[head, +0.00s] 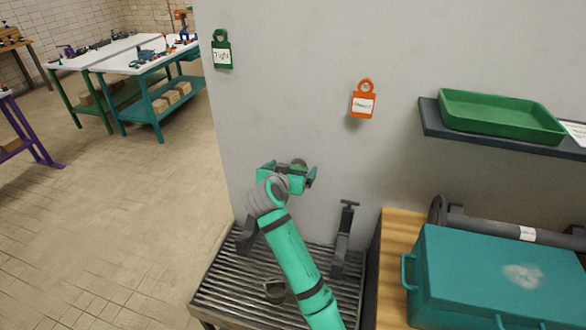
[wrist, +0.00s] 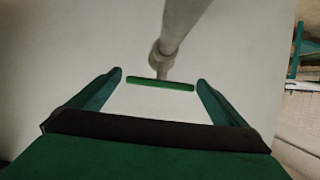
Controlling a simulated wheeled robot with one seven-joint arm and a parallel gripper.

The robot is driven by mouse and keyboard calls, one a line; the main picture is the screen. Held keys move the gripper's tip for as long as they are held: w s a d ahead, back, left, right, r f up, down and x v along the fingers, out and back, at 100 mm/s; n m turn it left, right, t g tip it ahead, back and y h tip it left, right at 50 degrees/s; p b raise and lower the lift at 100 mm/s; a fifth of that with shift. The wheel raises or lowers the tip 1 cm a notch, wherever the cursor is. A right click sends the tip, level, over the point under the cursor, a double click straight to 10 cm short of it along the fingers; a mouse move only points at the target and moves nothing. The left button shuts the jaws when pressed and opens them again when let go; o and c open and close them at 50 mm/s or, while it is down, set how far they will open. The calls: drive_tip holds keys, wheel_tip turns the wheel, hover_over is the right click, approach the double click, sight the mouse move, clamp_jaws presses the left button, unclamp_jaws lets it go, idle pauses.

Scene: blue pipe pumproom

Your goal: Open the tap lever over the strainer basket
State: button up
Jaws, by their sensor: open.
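My gripper (head: 289,172) is open in front of the grey wall. In the wrist view my gripper (wrist: 160,82) has one finger on each side of a thin green tap lever (wrist: 160,84). The lever lies crosswise at the end of a grey tap (wrist: 182,28), with a gap to each finger. I cannot tell the depth between fingertips and lever. In the head view my gripper hides most of the tap (head: 299,163), and the lever is not clear. A dark round thing, seemingly the strainer basket (head: 274,290), is on the slatted bench, partly behind my arm.
The slatted bench (head: 225,290) has dark upright brackets, one at right (head: 343,240). A teal case (head: 490,280) stands on the wooden top at right. A shelf (head: 432,118) holds a green tray (head: 500,132). Orange (head: 363,104) and green (head: 222,52) tags hang on the wall. Left floor is open.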

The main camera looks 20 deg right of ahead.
drive_tip(key=shift+w+d+f, duration=0.2)
drive_tip(key=shift+w, duration=0.2)
drive_tip(key=c, duration=1)
drive_tip(key=shift+c, duration=0.2)
